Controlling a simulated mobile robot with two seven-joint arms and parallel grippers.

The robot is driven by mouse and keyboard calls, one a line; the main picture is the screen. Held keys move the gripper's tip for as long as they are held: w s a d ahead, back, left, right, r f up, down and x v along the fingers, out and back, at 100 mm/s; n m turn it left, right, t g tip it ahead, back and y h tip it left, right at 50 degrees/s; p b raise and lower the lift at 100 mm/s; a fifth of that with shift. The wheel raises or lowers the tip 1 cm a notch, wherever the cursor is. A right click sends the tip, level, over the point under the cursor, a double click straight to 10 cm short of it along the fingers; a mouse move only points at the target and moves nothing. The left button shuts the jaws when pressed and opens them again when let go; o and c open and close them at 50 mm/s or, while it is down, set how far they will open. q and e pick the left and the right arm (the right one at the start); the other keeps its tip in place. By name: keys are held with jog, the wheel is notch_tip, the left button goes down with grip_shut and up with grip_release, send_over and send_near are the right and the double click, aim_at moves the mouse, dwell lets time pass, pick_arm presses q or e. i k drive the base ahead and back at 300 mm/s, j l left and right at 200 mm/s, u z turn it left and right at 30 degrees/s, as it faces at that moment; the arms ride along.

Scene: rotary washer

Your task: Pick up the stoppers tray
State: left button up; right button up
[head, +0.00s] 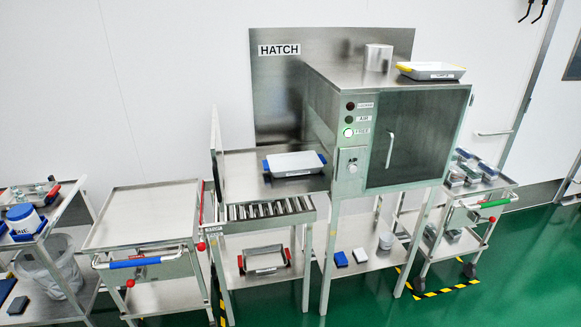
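I cannot read which tray is the stoppers tray. A tray with blue ends and a pale top (294,164) lies on the steel surface left of the hatch cabinet. A grey tray with yellow corners (431,71) lies on top of the cabinet. A tray with red handles (264,260) sits on the lower shelf under the rollers. Another tray with red ends (33,195) stands on the far left cart and holds small clear items. Neither of my grippers is in view.
The hatch cabinet (418,138) has a closed dark door. An empty-topped cart (143,213) with a blue handle stands left of it. A cart with a green handle (495,203) and several containers stands right. Green floor is clear at front right.

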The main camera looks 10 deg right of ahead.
aim_at(281, 165)
jog(key=i+j, duration=0.15)
jog(key=i, duration=0.25)
jog(key=i+j, duration=0.1)
jog(key=i, duration=0.35)
jog(key=i+j+z, duration=0.1)
jog(key=i, duration=0.3)
